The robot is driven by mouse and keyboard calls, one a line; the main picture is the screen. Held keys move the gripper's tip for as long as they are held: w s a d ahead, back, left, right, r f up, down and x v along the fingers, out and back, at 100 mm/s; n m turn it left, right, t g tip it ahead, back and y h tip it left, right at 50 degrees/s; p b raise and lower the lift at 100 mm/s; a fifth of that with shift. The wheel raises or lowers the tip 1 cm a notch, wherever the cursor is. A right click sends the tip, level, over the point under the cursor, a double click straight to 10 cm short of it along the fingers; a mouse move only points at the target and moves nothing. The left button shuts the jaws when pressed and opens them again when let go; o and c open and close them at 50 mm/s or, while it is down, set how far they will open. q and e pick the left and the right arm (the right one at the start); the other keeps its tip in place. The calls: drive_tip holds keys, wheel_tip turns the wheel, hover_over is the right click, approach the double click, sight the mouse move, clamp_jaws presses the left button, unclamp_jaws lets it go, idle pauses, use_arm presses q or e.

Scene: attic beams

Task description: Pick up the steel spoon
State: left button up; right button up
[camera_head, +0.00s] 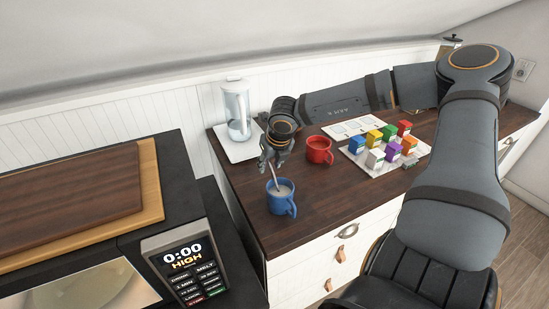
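The steel spoon (273,176) stands tilted in a blue mug (281,203) that holds a white liquid. Its thin handle rises toward the upper left, and its bowl is hidden in the mug. My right gripper (270,161) reaches in from the right along the back of the counter. It points down just above the blue mug, with its fingers around or beside the top of the spoon handle. The fingers are too small to tell whether they are closed on it. My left gripper is not in view.
A red mug (319,150) stands close right of the gripper. A glass press (237,108) on a white tray (239,150) stands behind left. Several coloured boxes sit on a white board (382,168) at right. A microwave (187,268) with a wooden board (75,205) on top is at left.

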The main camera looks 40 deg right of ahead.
drive_tip(key=shift+w+f, duration=0.2)
drive_tip(key=shift+f, duration=0.05)
drive_tip(key=shift+c, duration=0.4)
clamp_jaws()
drive_tip(key=shift+r, duration=0.1)
